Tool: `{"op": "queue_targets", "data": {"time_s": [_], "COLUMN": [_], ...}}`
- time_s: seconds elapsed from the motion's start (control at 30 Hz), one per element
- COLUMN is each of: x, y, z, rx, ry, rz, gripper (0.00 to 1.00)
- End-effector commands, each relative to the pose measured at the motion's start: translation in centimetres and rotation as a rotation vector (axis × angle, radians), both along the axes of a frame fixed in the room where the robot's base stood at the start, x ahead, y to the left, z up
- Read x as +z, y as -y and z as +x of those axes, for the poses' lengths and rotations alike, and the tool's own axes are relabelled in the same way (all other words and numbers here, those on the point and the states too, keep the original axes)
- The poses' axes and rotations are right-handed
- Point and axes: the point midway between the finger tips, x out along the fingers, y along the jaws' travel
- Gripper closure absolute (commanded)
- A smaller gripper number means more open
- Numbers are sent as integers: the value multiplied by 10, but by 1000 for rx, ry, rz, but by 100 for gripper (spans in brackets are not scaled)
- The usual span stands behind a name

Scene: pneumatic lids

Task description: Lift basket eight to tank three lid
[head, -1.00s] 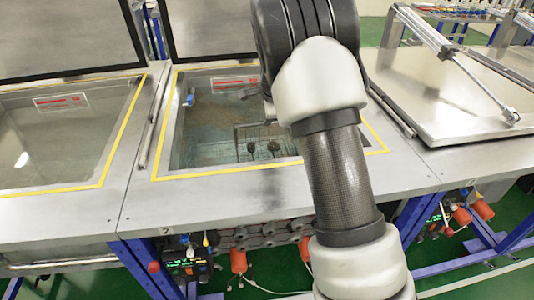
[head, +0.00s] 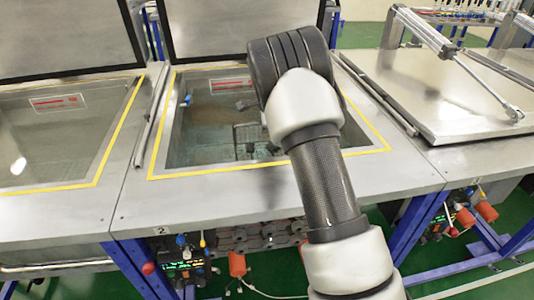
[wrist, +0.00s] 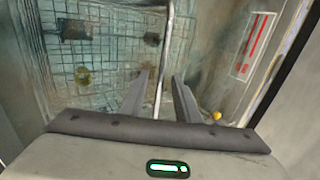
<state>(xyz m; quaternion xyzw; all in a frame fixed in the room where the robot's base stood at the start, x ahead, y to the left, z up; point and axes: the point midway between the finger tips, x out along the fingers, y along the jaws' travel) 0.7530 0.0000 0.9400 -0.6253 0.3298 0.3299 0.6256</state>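A wire-mesh basket (head: 246,134) sits inside the open, liquid-filled tank marked 2 (head: 160,174). Its grid also shows in the wrist view (wrist: 100,68), with dark and yellowish items in it. A thin metal rod (wrist: 167,40), which looks like the basket's handle, runs between the fingers of my gripper (wrist: 161,78). The fingers are apart, with gaps beside the rod. In the head view my arm hides the gripper and part of the basket. The lid of the right-hand tank (head: 425,85), apparently tank three, is flat and closed.
A pneumatic cylinder (head: 462,70) lies over the right-hand lid; the lid's front left area is bare. Another open tank (head: 50,125) is at left. Raised dark-edged lids (head: 65,35) stand behind the open tanks. A red-marked label (wrist: 252,45) is on the tank wall.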

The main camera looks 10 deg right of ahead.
Motion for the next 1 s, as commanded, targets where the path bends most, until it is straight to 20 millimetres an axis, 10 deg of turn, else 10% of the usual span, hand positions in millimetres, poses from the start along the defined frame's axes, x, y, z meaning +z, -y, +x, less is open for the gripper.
{"op": "queue_targets", "data": {"time_s": [0.23,1.0], "x": [0,30], "y": [0,0], "z": [0,2], "rx": [0,-1], "ry": [0,10], "rz": [0,-1], "gripper": [100,100]}}
